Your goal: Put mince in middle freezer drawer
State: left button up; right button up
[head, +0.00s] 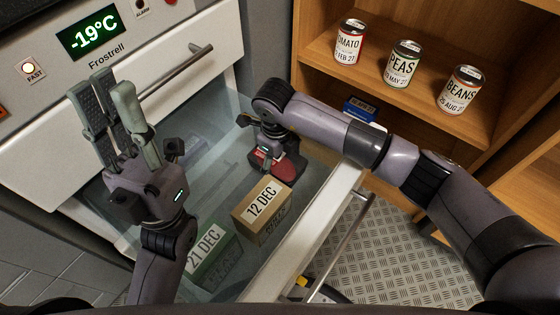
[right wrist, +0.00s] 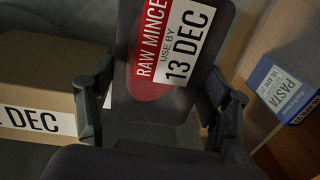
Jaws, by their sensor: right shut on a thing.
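The raw mince pack (head: 268,162) is dark with a red and white label reading "RAW MINCE, USE BY 13 DEC". My right gripper (head: 272,148) is shut on it, at the far right part of the pulled-out freezer drawer (head: 330,207). In the right wrist view the mince (right wrist: 160,65) sits between the two fingers (right wrist: 160,100); I cannot tell if it touches the drawer floor. My left gripper (head: 103,95) points up before the closed drawer front above, fingers apart and empty.
A brown "12 DEC" box (head: 262,207) and a green "21 DEC" box (head: 212,255) lie in the drawer. The freezer display (head: 95,32) reads -19°C. A wooden shelf at right holds tomato (head: 349,42), peas (head: 402,65) and beans (head: 461,90) cans, with blue pasta (head: 360,107) below.

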jog(key=shift+f, duration=0.25)
jog(key=shift+f+b, duration=0.35)
jog(key=shift+f, duration=0.15)
jog(key=o, duration=1.2)
